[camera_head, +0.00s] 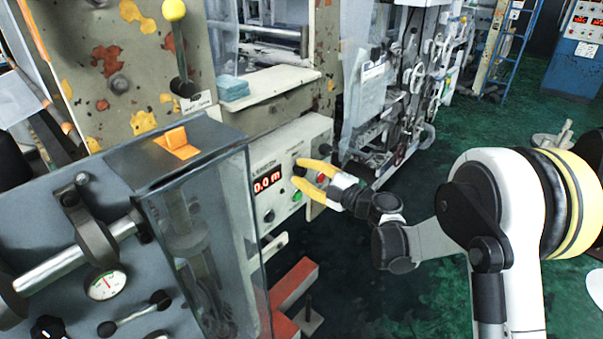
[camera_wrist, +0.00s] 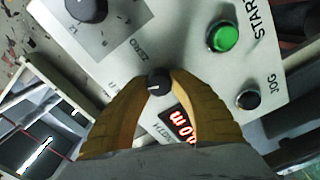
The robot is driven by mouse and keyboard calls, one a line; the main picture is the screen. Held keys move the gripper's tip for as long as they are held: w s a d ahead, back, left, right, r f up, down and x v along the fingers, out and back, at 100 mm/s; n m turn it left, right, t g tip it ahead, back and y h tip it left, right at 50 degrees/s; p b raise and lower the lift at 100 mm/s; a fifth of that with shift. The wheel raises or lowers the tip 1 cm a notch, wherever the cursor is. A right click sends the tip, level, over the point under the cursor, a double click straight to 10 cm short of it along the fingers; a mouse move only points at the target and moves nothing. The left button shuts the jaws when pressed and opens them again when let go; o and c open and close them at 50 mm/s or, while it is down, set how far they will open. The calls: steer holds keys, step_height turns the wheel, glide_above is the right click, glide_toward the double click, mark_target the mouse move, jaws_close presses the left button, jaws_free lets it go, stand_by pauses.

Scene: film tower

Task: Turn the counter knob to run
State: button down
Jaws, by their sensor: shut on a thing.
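The counter knob (camera_wrist: 158,82) is a small black knob with a pale pointer mark, on a light control panel (camera_head: 318,130). In the wrist view it sits between the yellow fingertips of my gripper (camera_wrist: 157,83), next to a label that reads ZERO. My gripper (camera_head: 299,173) is shut on it, one finger on each side.
A green START button (camera_wrist: 222,37), a black JOG button (camera_wrist: 247,99) and a larger black knob (camera_wrist: 87,8) surround the held knob. A clear guard box (camera_head: 210,240) stands left of the panel. A red bracket (camera_head: 293,285) juts out below.

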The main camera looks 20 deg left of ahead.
steer(key=n, duration=0.4)
steer(key=shift+n+b, duration=0.3)
steer(key=shift+n, duration=0.1)
stand_by(0.4)
steer(key=c, duration=1.1)
jaws_free()
steer(key=v, duration=1.2)
steer(key=shift+f, duration=0.1)
